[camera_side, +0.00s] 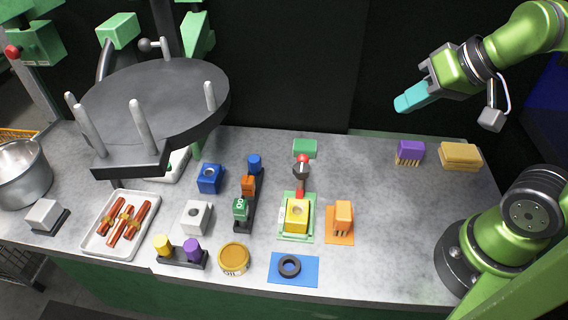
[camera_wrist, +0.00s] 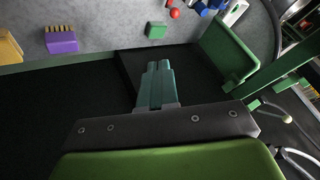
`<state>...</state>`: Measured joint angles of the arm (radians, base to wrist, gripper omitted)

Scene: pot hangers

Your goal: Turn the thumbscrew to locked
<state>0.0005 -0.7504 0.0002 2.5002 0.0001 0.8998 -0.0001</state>
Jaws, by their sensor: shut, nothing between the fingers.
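My gripper (camera_side: 404,103) is high at the upper right in the side view, above the back of the table. Its teal fingers are together with nothing between them, and they also show in the wrist view (camera_wrist: 159,66). I cannot tell for sure which part is the thumbscrew. A red knob (camera_side: 12,52) sits on a green block at the far upper left. A grey ball-ended handle (camera_side: 147,45) stands behind the dark round rack. My gripper is far from both and touches nothing. No locked marking is readable.
A dark round rack (camera_side: 150,100) with upright pegs overhangs the table's left. A yellow block (camera_side: 297,215) on a green base, an orange block (camera_side: 343,213), a tray (camera_side: 100,240) of red sticks and a purple brush (camera_side: 410,152) stand on the grey table. Its right middle is clear.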

